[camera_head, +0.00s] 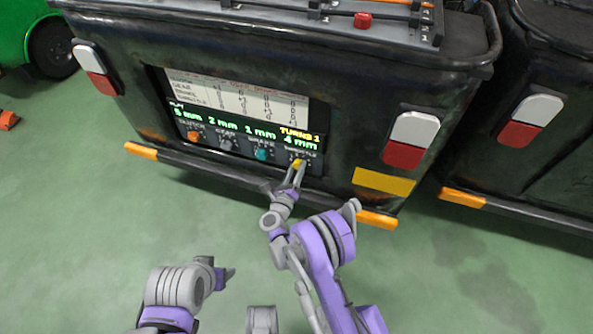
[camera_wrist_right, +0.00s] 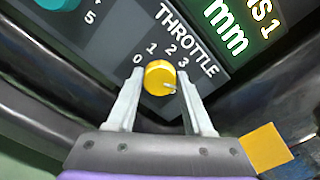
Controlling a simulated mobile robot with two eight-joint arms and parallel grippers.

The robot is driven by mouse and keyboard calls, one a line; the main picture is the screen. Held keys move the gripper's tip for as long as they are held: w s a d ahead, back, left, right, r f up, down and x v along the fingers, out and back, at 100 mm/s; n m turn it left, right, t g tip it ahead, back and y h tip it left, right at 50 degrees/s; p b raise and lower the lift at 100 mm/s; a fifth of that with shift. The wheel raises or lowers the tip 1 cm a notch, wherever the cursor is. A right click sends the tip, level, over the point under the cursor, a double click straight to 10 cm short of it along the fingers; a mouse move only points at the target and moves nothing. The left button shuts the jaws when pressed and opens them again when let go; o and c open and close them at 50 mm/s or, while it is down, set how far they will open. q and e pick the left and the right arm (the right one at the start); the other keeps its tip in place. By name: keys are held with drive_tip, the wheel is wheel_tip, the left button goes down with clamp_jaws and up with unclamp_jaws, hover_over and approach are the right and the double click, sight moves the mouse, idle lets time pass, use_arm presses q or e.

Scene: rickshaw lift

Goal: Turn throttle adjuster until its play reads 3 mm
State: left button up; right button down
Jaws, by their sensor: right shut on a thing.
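The throttle adjuster (camera_head: 298,163) is a yellow knob at the right end of the panel row. In the right wrist view the yellow knob (camera_wrist_right: 159,76) sits under a 0 to 3 scale, its pale pointer aimed right and slightly down. My right gripper (camera_head: 295,170) is shut on it, one finger at each side; its fingers (camera_wrist_right: 158,88) also show in the wrist view. The play readout (camera_head: 300,143) above the throttle reads 4 mm, with TURNS 1 over it. My left gripper (camera_head: 229,275) hangs low over the floor, away from the panel; its jaw state is unclear.
Other knobs stand left of the throttle: teal (camera_head: 262,155), grey (camera_head: 226,145) and orange (camera_head: 193,135). A white table chart (camera_head: 235,100) sits above. The dark bumper (camera_head: 225,172) runs just below the panel. A second dark vehicle (camera_head: 550,110) stands at right. The green floor is open.

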drive_tip(key=n+b, duration=0.1)
drive_tip(key=n, duration=0.2)
drive_tip(key=shift+n, duration=0.4)
drive_tip(key=n+b, duration=0.1)
drive_tip(key=n, duration=0.3)
drive_tip(key=shift+a, duration=0.1)
drive_tip(key=shift+n, duration=0.3)
drive_tip(key=shift+c, duration=1.5)
unclamp_jaws()
drive_tip(key=shift+f, duration=0.1)
drive_tip(key=p+v, duration=0.1)
drive_tip(key=v, duration=0.9)
drive_tip(key=shift+s, duration=0.4)
drive_tip(key=shift+a, duration=0.1)
